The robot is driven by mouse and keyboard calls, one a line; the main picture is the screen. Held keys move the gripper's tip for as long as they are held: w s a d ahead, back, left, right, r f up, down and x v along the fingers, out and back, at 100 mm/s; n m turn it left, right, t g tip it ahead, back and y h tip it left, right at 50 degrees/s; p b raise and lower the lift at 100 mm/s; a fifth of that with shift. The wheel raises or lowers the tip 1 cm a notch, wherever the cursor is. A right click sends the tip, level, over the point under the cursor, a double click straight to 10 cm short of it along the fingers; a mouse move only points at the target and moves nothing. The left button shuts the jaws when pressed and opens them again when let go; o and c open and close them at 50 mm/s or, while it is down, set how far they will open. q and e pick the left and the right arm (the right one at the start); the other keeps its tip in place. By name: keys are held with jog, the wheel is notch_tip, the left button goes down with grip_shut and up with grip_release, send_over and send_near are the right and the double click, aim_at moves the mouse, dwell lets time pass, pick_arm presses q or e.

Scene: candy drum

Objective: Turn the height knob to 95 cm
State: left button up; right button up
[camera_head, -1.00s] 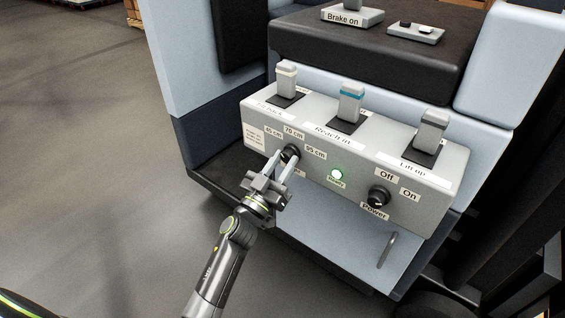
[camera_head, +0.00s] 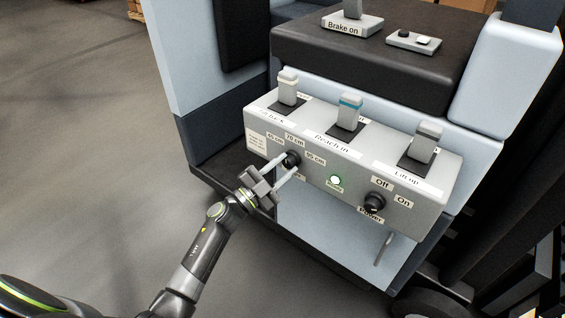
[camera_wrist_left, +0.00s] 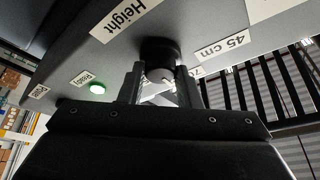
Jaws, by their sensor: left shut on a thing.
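The black height knob (camera_head: 292,159) sits on the left part of the grey control panel (camera_head: 330,158). Labels for 45 cm (camera_head: 275,139), 70 cm (camera_head: 294,141) and 95 cm (camera_head: 315,158) stand around it. My left gripper (camera_head: 284,168) has its two fingers on either side of the knob and is shut on it. In the left wrist view the knob (camera_wrist_left: 158,52) shows between the fingertips, with the Height label (camera_wrist_left: 124,18) and the 45 cm label (camera_wrist_left: 222,45) beside it. I cannot tell which label the knob points to. My right gripper is not in view.
A lit Ready lamp (camera_head: 335,181) and a power knob (camera_head: 374,202) are to the right of the height knob. The floor (camera_head: 90,170) at the left is clear.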

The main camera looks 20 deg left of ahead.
pick_arm(q)
jog(key=m+g+p, duration=0.1)
jog(key=m, duration=0.2)
jog(key=r+m+g+h+p, duration=0.1)
jog(key=m+p, duration=0.1)
jog(key=m, duration=0.2)
jog(key=shift+w+a+r+g, duration=0.1)
jog(key=shift+w+g, duration=0.1)
jog(key=shift+g, duration=0.2)
jog(key=m+g+p, duration=0.1)
jog(key=m, duration=0.1)
jog(key=m+p, duration=0.2)
jog(key=m, duration=0.1)
jog(key=shift+g+y+p, duration=0.3)
jog(key=shift+g, duration=0.1)
jog(key=o, duration=0.8)
jog(key=shift+o, duration=0.8)
jog(key=shift+w+f, duration=0.1)
jog(key=shift+f, duration=0.2)
jog(key=b+v, duration=0.4)
jog(key=v, duration=1.3)
jog(key=shift+r, duration=0.2)
